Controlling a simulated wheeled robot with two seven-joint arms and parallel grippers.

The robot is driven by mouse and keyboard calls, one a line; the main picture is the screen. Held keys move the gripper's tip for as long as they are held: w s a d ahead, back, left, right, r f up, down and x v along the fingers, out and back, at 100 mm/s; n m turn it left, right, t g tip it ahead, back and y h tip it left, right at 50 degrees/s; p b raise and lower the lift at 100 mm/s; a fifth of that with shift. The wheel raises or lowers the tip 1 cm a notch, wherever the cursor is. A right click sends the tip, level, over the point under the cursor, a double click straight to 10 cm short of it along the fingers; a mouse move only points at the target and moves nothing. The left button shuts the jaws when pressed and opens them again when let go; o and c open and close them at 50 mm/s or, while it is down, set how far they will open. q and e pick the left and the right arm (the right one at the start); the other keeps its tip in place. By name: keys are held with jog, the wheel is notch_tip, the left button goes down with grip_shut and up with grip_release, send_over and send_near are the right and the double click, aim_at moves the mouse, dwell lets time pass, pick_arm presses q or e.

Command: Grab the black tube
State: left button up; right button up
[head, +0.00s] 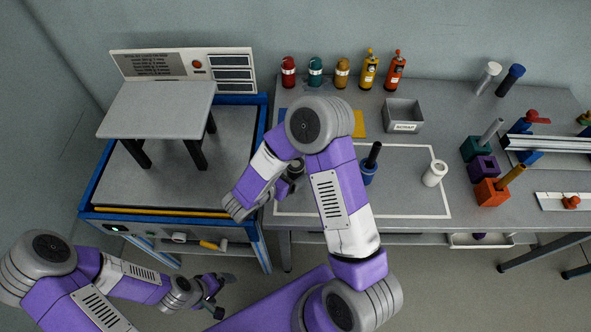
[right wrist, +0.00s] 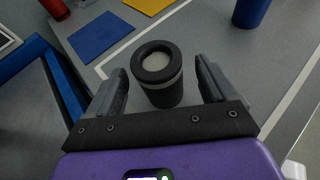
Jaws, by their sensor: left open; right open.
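A short black tube (right wrist: 160,80) with a pale band and a pale round centre in its top stands upright in the right wrist view. It is between the two spread fingers of my right gripper (right wrist: 164,88), with visible gaps on both sides. In the head view my right gripper (head: 288,185) is over the left part of the table, and the arm hides much of that spot. My left gripper (head: 212,297) is open and empty, low at the left, away from the table.
A white cylinder (head: 434,173) stands right of the blue holder. A grey bin (head: 403,116) and several coloured bottles are at the back. Coloured blocks (head: 491,192) are at the right. A blue-framed machine (head: 180,190) borders the table's left side.

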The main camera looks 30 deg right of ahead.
jog(key=shift+x, duration=1.15)
